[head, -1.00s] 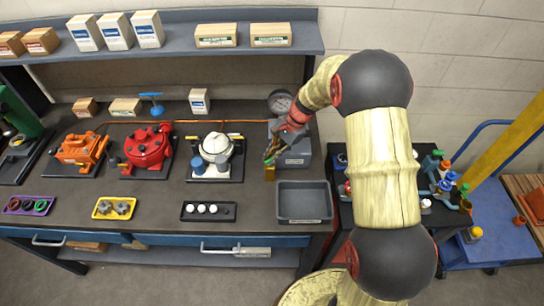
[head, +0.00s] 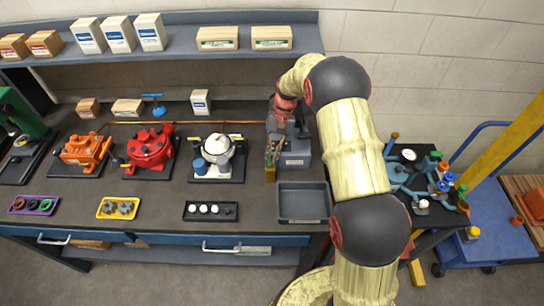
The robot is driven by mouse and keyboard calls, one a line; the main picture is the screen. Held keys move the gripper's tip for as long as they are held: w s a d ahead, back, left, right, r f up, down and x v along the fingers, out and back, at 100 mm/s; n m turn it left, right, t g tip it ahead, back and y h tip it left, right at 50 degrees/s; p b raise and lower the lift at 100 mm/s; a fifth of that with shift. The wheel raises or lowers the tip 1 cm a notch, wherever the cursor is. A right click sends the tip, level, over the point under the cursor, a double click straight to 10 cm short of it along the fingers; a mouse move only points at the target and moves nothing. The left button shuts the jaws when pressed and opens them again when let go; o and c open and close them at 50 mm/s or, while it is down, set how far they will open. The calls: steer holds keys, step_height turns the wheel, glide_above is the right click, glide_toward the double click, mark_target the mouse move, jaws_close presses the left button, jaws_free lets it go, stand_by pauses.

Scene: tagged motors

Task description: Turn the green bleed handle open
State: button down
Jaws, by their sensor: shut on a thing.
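My gripper (head: 274,153) points down at the left front of the grey unit (head: 296,152) on the bench. It is shut on a small part above a brass-coloured fitting (head: 270,173). A little green shows at the fingertips, which fits the green bleed handle, but the fingers hide most of it. I cannot tell the handle's angle.
A grey bin (head: 303,203) stands just in front of the unit. A white-topped motor (head: 217,154), a red motor (head: 149,150) and an orange motor (head: 83,151) stand to the left. A shelf (head: 180,50) with boxes runs behind.

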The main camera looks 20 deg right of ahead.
steer(key=shift+w+n, duration=0.1)
steer(key=shift+n, duration=0.4)
steer(key=c, duration=1.9)
jaws_free()
steer(key=v, duration=1.2)
steer(key=shift+w+a, duration=0.1)
steer(key=shift+a, duration=0.1)
